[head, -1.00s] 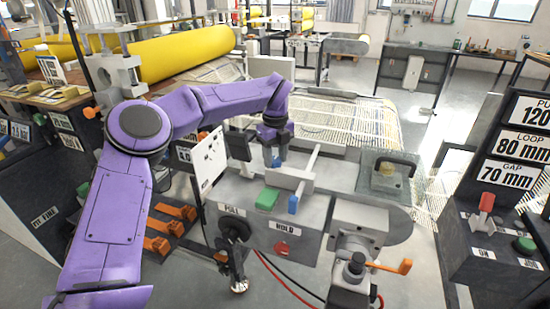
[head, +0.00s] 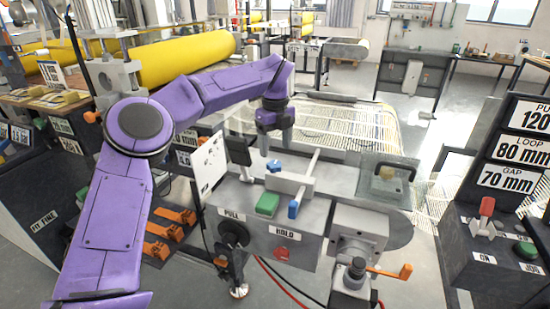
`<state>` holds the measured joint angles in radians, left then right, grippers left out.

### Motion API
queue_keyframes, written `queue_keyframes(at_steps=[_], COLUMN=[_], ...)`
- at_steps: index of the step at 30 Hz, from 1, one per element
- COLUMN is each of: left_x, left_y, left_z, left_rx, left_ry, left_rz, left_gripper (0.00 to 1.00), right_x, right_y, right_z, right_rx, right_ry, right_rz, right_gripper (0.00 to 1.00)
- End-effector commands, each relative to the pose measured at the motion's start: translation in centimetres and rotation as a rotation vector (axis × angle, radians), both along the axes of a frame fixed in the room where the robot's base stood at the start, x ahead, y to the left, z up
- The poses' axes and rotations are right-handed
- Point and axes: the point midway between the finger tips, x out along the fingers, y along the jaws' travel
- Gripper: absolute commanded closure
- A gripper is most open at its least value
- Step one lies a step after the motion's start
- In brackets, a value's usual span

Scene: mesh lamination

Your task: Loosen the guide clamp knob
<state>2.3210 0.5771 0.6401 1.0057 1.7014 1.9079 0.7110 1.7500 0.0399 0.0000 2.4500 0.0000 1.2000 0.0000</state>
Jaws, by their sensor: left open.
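A small blue knob (head: 274,165), which looks like the guide clamp knob, sits on the grey machine top near the back end of the light guide block (head: 289,183). My left gripper (head: 275,147) points down just above and behind the knob. It is open and empty, and the knob shows clear below its fingers. Whether the knob has turned cannot be told. My right gripper is not in view.
A green block (head: 267,204) and a blue-tipped bar (head: 293,209) are at the front of the machine top. A dark upright device (head: 238,150) and a white panel (head: 207,165) stand left of the gripper. A clear plate with a handle (head: 388,178) lies to the right.

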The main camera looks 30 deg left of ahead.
Motion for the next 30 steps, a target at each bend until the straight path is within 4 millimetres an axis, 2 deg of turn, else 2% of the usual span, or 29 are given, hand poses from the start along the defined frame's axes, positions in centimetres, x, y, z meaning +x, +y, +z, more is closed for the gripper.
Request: queue_keyframes(at_steps=[1,3,7,24,26,30], left_x=[0.1,0.1,0.0,0.0,0.0,0.0], left_y=[0.0,0.0,0.0,0.0,0.0,0.0], left_z=[1.3,2.8,4.4,4.8,5.3,8.3], left_rx=[0.002,0.001,0.001,0.000,0.000,0.000], left_ry=[-0.003,-0.004,0.000,0.000,0.000,0.000], left_rz=[0.002,0.001,0.001,0.000,0.000,0.000], left_gripper=[0.30,0.30,0.30,0.30,0.30,0.30], right_x=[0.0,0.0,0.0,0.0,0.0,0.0], right_y=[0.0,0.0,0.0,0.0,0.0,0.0], right_z=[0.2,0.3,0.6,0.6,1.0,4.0], right_rx=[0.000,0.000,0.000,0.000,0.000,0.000], right_ry=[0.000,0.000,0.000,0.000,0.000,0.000], right_rz=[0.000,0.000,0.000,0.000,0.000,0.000], right_gripper=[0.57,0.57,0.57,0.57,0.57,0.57])
